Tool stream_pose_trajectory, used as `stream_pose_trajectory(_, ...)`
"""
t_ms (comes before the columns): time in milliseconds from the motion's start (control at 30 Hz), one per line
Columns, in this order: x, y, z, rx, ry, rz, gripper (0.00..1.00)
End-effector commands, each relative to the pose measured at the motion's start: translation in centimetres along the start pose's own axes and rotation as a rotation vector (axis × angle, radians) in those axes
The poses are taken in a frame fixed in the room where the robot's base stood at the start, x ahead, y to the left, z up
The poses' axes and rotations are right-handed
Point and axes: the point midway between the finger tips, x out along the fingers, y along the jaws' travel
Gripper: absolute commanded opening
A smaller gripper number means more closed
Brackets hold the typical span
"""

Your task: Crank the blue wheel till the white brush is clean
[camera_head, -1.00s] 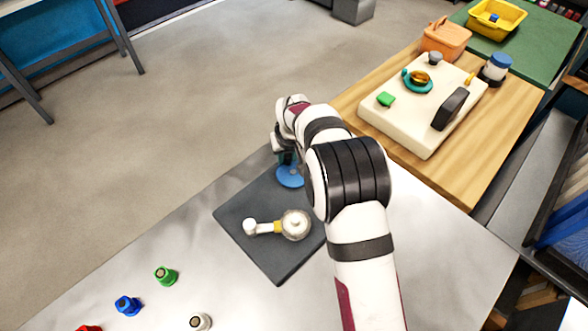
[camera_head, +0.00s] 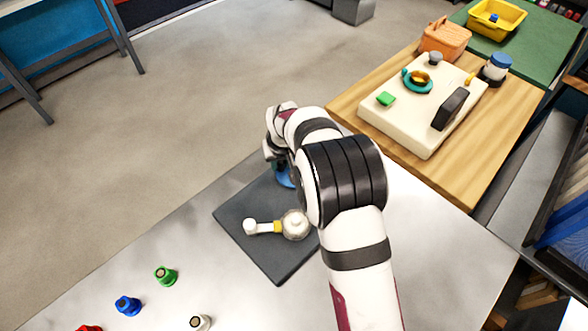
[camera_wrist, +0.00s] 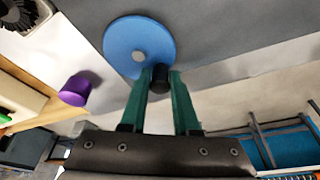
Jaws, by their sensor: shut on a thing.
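The blue wheel (camera_head: 285,177) sits at the far end of the dark grey board, partly hidden by my arm. In the wrist view the blue wheel (camera_wrist: 124,38) shows as a flat disc with a grey hub and a black handle knob (camera_wrist: 159,80) near its rim. My gripper (camera_wrist: 160,84) has its two green fingers shut on that knob. A small white piece with a brownish top (camera_head: 200,322) stands at the bottom edge of the head view; I cannot tell if it is the white brush. A round whitish part (camera_head: 295,225) with a yellow collar and white-ended arm lies on the board.
Green (camera_head: 166,276), blue (camera_head: 127,306) and red (camera_head: 89,328) pieces stand on the metal table. A wooden table at the right carries a cream board (camera_head: 408,126) with fittings and an orange basket (camera_head: 445,40). A purple object (camera_wrist: 76,88) shows in the wrist view.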

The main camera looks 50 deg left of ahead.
Motion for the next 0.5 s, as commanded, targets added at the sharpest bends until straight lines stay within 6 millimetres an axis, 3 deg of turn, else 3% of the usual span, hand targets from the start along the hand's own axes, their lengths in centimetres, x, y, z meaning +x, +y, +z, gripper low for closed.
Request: stream_pose_trajectory(500, -0.6, -0.4, 1.8, 0.000, -0.001, -0.001, 0.00)
